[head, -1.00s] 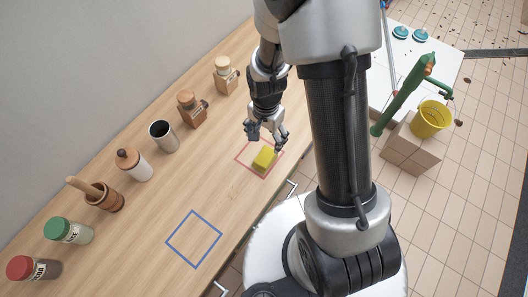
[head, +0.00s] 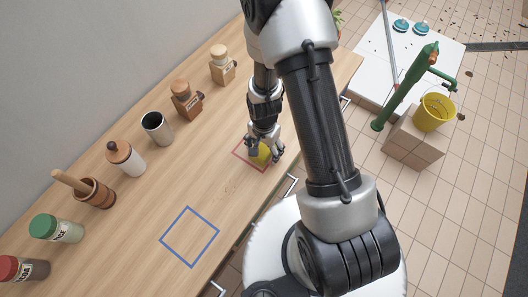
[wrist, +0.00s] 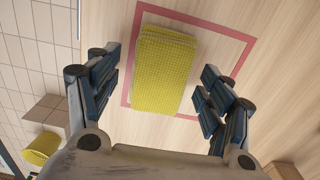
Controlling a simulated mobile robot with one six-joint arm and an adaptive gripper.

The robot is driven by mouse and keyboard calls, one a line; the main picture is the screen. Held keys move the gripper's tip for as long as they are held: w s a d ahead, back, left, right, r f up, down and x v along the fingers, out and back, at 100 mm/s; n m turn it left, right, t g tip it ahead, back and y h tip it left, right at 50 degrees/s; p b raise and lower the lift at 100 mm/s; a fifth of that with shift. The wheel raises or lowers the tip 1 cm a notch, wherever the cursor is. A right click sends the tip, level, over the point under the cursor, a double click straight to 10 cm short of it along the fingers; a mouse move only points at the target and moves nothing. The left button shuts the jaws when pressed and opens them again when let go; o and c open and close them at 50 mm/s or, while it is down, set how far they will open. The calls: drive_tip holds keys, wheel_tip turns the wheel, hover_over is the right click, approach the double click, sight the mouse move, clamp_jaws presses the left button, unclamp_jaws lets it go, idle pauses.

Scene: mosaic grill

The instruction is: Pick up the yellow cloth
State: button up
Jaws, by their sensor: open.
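The yellow cloth (wrist: 163,70) is a folded, textured rectangle lying on the wooden counter inside a red square outline (wrist: 246,50). In the head view the cloth (head: 261,154) is partly hidden behind my fingers. My gripper (wrist: 158,95) is open, with one finger on each side of the cloth in the wrist view and visible gaps between them. In the head view my gripper (head: 265,153) is low over the red square. I cannot tell whether the fingertips touch the counter.
A blue square outline (head: 190,237) lies on clear counter to the lower left. Along the wall stand several jars, a mortar (head: 95,192), a metal cup (head: 156,128) and grinders (head: 186,99). A yellow bucket (head: 434,112) stands on a box beyond the counter.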

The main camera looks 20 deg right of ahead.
sight(264, 149)
drive_tip(key=shift+c, duration=0.3)
drive_tip(key=c, duration=1)
wheel_tip(264, 149, up, 20)
drive_tip(key=p, duration=0.6)
drive_tip(key=o, duration=0.4)
drive_tip(key=shift+f, duration=0.1)
drive_tip(key=c, duration=0.4)
